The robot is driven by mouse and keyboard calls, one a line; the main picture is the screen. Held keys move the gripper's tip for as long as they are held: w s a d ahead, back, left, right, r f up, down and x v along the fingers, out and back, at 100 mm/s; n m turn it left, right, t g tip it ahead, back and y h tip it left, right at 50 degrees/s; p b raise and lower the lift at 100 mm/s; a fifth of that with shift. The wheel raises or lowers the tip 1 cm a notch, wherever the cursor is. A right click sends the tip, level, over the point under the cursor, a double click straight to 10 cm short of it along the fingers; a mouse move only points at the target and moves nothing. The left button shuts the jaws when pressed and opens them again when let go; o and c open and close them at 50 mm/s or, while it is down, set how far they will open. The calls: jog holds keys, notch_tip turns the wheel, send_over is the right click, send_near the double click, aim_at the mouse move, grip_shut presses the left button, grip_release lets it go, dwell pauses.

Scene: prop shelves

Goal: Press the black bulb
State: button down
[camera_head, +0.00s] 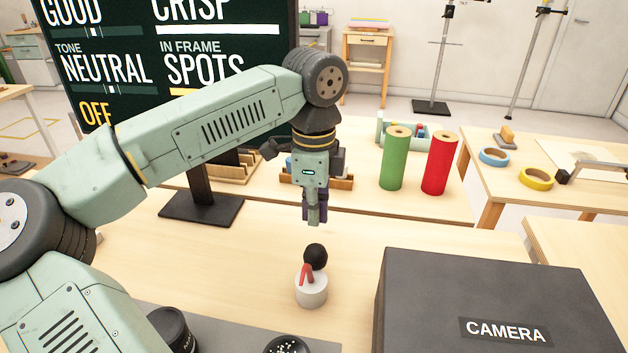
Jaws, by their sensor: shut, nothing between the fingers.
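The black bulb (316,256) is a round dark ball on top of a small white cylinder (311,291) with a red piece (306,273) at its front. It stands upright on the near wooden table. My gripper (313,221) points straight down, shut and empty. In the picture its tips are just above the bulb, with a gap between them. How far apart they are in depth I cannot tell.
A large dark box labelled CAMERA (500,290) stands to the right of the bulb. A dark display (170,60) on a stand (201,208) is at the back left. Green (394,160) and red (440,165) rolls stand behind. A dark dish (287,345) lies in front.

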aim_at(314, 242)
jog(key=shift+f+p, duration=0.65)
jog(key=shift+f, duration=1.6)
notch_tip(314, 242, down, 2)
jog(key=b, duration=0.3)
jog(key=shift+r, duration=0.55)
notch_tip(314, 242, up, 13)
jog(key=shift+r, duration=0.15)
